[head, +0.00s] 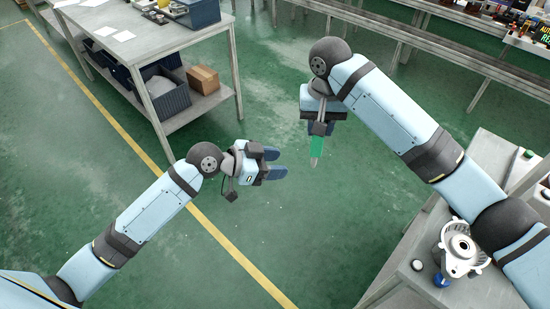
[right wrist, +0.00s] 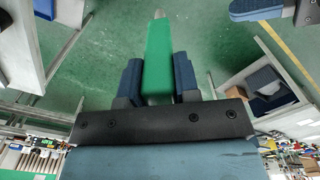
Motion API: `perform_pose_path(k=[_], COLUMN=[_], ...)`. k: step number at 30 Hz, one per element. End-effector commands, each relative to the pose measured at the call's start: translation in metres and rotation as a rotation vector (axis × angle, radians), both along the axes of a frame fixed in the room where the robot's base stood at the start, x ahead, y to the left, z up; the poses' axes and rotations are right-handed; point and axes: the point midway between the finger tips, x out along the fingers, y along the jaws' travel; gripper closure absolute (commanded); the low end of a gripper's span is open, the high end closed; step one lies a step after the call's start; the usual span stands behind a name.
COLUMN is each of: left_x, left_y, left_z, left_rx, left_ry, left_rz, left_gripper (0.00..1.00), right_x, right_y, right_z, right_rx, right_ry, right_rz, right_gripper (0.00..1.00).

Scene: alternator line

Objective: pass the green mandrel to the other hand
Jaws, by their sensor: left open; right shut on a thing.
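The green mandrel (head: 317,146) has a green body and a grey tip, and points down from my right gripper (head: 318,127) in the head view. In the right wrist view the green mandrel (right wrist: 158,62) stands between the two blue fingers, and the right gripper (right wrist: 158,80) is shut on it. My left gripper (head: 278,163) is open and empty, left of the mandrel and apart from it, with its blue fingers pointing right. One finger of the left gripper (right wrist: 256,10) shows at the top right of the right wrist view.
A grey workbench (head: 135,45) with blue bins (head: 165,97) and a cardboard box (head: 203,79) stands at the upper left. The green floor below the grippers is clear.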

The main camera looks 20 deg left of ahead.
Motion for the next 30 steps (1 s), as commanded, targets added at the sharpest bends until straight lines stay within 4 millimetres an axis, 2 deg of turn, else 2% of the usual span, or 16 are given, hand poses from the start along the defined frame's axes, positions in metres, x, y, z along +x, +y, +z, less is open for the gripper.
perform_pose_path(k=[5, 8, 21, 30], left_x=[0.006, 0.012, 0.052, 0.063], left_y=[-0.006, -0.015, -0.077, -0.094], left_z=[0.008, 0.004, -0.027, -0.035], left_rx=[-0.001, -0.002, -0.003, -0.002], left_ry=[-0.01, -0.009, -0.008, -0.01], left_rz=[-0.034, -0.034, -0.032, -0.032], left_gripper=[0.51, 0.51, 0.51, 0.51], right_x=[0.0, 0.0, 0.0, -0.001], right_y=[0.0, 0.0, 0.001, 0.001], right_z=[0.0, 0.0, 0.001, 0.001], right_rx=[0.0, 0.0, 0.001, 0.002], right_ry=[-0.001, -0.001, -0.001, 0.001], right_rz=[0.0, 0.0, 0.001, 0.002], right_gripper=[1.0, 1.0, 1.0, 1.0])
